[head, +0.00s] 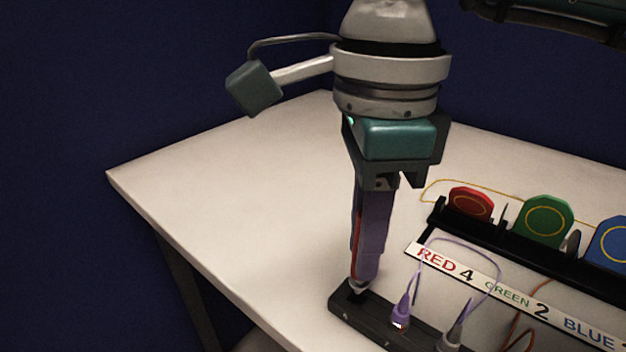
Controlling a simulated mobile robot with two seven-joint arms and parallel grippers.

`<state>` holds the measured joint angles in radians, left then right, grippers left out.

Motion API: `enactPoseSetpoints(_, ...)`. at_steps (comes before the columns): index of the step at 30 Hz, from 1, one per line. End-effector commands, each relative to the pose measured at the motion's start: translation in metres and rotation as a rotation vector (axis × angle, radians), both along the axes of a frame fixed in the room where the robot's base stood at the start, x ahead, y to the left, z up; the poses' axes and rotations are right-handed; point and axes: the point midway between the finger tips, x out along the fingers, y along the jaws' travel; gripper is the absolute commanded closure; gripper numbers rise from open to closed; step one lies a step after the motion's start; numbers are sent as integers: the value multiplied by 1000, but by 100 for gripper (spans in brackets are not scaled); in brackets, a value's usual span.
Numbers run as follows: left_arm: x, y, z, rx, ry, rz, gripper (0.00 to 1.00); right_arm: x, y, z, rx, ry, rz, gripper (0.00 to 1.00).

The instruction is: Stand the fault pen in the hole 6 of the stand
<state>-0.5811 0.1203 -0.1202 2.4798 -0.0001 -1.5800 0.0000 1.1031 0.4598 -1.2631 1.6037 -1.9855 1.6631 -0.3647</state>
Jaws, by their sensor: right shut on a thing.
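My right gripper (390,180) hangs pointing down above the near part of the table. It is shut on a purple pen with a red stripe, the fault pen (372,235), which is nearly upright with its tip down. The tip is at the left end of a black bar-shaped stand (380,335). It meets the stand's top there, but I cannot tell whether it is inside a hole. No hole numbers can be read. My left gripper is not in view.
A purple plug (401,312) and a grey one (450,338) stand in the bar, joined to a looping purple cord. A black rack (500,233) holds red, green and blue discs behind a label strip (510,295). The table's left side (220,185) is clear.

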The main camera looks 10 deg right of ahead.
Motion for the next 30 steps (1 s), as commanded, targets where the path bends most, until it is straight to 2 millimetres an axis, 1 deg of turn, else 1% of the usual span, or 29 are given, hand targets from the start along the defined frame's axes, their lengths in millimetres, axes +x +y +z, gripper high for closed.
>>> enactPoseSetpoints(13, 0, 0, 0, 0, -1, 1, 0, 0, 0, -1, 0, 0, 0, 100)
enactPoseSetpoints(30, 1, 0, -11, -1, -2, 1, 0, 0, 0, -12, 0, 0, 0, 100)
